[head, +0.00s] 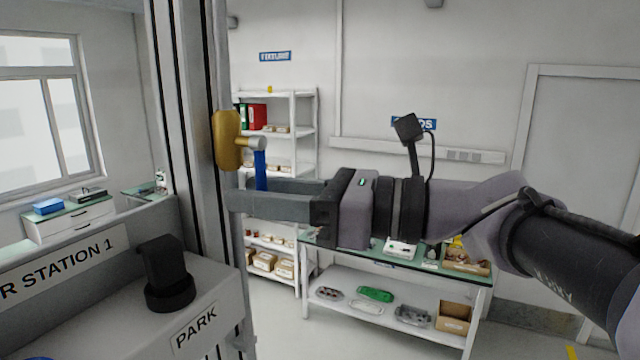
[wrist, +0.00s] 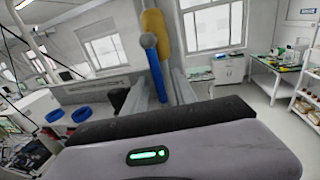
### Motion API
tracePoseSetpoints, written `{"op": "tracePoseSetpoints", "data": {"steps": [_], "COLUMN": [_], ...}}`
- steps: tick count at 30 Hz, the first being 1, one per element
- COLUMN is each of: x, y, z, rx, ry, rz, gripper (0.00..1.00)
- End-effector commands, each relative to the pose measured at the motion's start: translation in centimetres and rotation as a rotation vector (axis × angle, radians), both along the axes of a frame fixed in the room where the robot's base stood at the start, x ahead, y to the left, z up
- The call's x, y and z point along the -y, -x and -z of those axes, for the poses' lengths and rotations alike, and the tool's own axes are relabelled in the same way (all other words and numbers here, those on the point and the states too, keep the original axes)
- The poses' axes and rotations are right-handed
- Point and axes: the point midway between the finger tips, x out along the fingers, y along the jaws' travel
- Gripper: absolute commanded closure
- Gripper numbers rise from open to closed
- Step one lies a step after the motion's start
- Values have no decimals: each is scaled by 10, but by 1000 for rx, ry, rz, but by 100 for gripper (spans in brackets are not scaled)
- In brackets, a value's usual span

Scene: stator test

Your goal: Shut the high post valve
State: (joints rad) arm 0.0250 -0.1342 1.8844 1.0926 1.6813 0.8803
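The high post valve has a golden-yellow body (head: 227,140) on the grey metal post (head: 190,130), with a pale stem pointing right. Its blue lever (head: 260,168) hangs straight down from the stem. My gripper (head: 242,194) reaches in from the right, its two fingers level at the lever's lower end. In the wrist view the blue lever (wrist: 153,66) runs down between the two separated fingers, and the yellow body (wrist: 154,33) stands behind it. The gripper looks open, with a gap beside the lever. The lever's lower tip is hidden by the near finger, so contact cannot be told.
A grey station box (head: 215,300) marked PARK, with a black part (head: 165,275) on top, stands at lower left. A white shelf (head: 305,105) and a workbench (head: 390,315) with parts stand farther back. The floor between is clear.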

Motion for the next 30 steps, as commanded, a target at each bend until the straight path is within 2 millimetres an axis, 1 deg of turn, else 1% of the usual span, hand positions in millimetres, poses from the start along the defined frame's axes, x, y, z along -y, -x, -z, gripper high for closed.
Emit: {"op": "tracePoseSetpoints", "data": {"steps": [5, 6, 11, 30], "x": [0, 0, 0, 0], "y": [0, 0, 0, 0], "z": [0, 0, 0, 0], "rx": [0, 0, 1, 1], "ry": [0, 0, 0, 1], "rz": [0, 0, 0, 0], "gripper": [67, 69, 100, 100]}}
